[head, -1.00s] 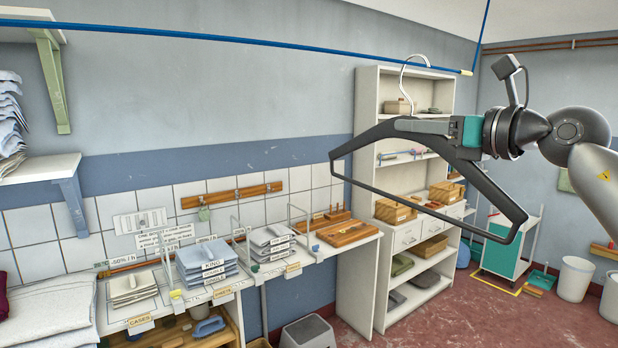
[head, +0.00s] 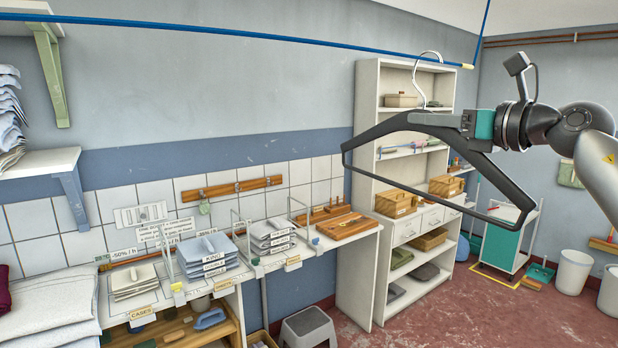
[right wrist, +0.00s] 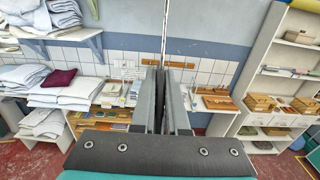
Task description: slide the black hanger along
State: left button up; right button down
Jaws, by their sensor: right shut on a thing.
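The black hanger (head: 398,122) hangs in front of the shelving unit in the head view, its wide frame slanting down to the right. Its pale metal hook (head: 417,84) rises to the blue rail (head: 250,42) and its top curves over the rail's line near the yellow tip at the right end. I cannot tell whether the hook bears on the rail. My right gripper (head: 467,123) is shut on the hanger's body just right of the hook. In the right wrist view its fingers (right wrist: 164,78) are close together, with a thin upright piece beyond them. My left gripper is not in view.
A white shelving unit (head: 368,110) with boxes stands behind the hanger. A counter with folded linen (head: 205,250) and wooden trays runs along the left wall. A teal cart (head: 503,245) and bins stand at the right. The air around the hanger looks clear.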

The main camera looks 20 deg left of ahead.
jog(key=shift+w+d, duration=0.85)
jog(key=shift+w, duration=0.25)
jog(key=shift+w+d, duration=0.85)
jog(key=shift+w, duration=0.25)
jog(key=c, duration=0.8)
grip_release()
jog(key=shift+c, duration=0.2)
jog(key=shift+d, duration=0.1)
jog(key=shift+b+v, duration=1.95)
jog(key=shift+v, duration=1)
